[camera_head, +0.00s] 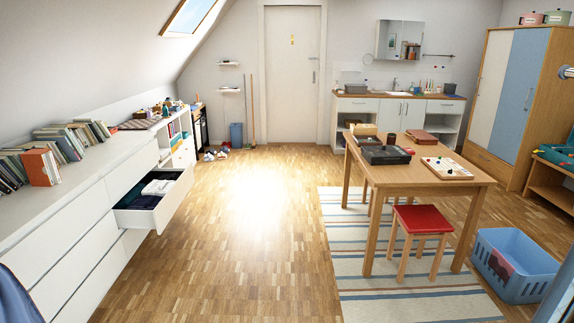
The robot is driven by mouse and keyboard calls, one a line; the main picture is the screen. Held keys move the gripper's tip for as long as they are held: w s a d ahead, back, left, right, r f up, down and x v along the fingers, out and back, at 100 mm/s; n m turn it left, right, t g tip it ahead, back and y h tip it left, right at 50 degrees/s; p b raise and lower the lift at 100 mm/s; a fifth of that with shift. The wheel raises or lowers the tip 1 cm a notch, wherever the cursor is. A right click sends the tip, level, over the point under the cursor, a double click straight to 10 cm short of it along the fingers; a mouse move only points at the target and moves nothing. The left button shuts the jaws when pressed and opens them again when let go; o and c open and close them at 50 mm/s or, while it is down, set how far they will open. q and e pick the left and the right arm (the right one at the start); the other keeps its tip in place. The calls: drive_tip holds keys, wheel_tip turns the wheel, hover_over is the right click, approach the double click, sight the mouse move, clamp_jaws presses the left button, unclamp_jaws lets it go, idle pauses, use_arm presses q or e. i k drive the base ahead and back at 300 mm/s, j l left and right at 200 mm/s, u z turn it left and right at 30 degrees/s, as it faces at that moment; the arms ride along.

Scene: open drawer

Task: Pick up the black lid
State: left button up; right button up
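A black, flat, box-like thing (385,155) lies on the wooden table (440,186) at the right, near the table's left edge. It looks like a shallow tray or lid; at this size I cannot tell which. A second dark piece (367,140) sits just behind it, next to a small tan box (364,129). Neither of my grippers is in view.
A red-topped stool (422,219) stands at the table's front on a striped rug (350,265). A blue basket (513,265) is at the lower right. A white drawer (160,205) stands open at the left. The wooden floor between is clear.

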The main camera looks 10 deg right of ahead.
sight(390, 152)
drive_tip(key=i+z, duration=0.1)
drive_tip(key=i, duration=0.75)
drive_tip(key=i+z, duration=0.1)
drive_tip(key=i, duration=0.7)
drive_tip(key=i+j+z, duration=0.1)
drive_tip(key=i, duration=0.75)
